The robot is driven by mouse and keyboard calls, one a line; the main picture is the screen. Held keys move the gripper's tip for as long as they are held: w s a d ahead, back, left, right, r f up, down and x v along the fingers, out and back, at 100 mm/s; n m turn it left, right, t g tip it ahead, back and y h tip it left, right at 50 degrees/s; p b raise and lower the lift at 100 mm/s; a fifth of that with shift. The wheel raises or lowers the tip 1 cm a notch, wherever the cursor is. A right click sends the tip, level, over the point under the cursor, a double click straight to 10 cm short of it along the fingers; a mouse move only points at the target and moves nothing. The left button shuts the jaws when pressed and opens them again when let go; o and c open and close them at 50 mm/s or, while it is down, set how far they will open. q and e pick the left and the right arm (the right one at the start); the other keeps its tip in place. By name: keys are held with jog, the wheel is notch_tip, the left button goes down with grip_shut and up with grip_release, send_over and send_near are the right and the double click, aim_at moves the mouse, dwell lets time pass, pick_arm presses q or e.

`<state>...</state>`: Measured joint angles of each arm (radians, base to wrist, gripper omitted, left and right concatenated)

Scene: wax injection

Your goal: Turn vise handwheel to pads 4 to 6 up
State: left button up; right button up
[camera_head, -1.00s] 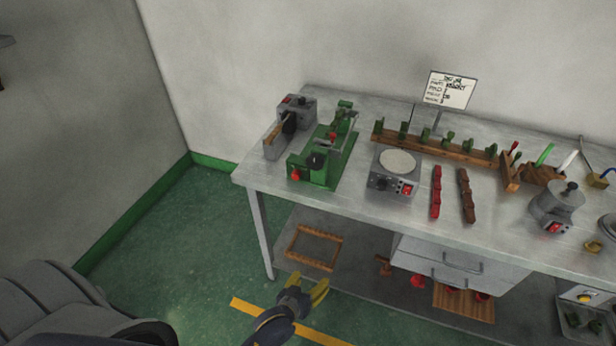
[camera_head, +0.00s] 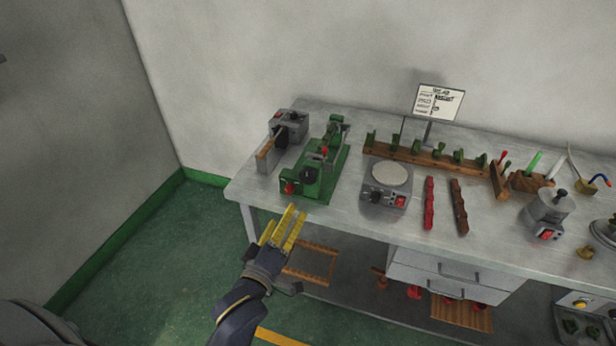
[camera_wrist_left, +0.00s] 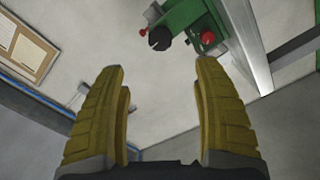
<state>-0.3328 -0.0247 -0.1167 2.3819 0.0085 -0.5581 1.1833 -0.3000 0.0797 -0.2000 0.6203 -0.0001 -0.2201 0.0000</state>
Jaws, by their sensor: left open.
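The green vise (camera_head: 328,165) stands on the left part of the bench, near its front edge. A dark round knob, seemingly its handwheel (camera_head: 308,175), faces the front, with a red knob (camera_head: 289,187) beside it. In the left wrist view the dark handwheel (camera_wrist_left: 160,39) shows beyond and between the fingertips, with the red knob (camera_wrist_left: 207,38) to its right. My left gripper (camera_head: 282,220) has yellow fingers, is open and empty, and is in front of the bench edge, apart from the vise. Pad numbers cannot be read. My right gripper is not in view.
A grey machine (camera_head: 288,130) stands close left of the vise. A round-topped heater (camera_head: 388,184) is to its right, with red (camera_head: 429,203) and brown (camera_head: 458,207) strips beyond. A wooden rack (camera_head: 425,156) lies behind. The floor left of the bench is clear.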

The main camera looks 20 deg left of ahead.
aim_at(307, 179)
pick_arm(q)
jog(key=w, duration=1.6)
jog(key=shift+w+d, duration=0.3)
jog(key=shift+d, duration=0.05)
jog(key=c, duration=1.3)
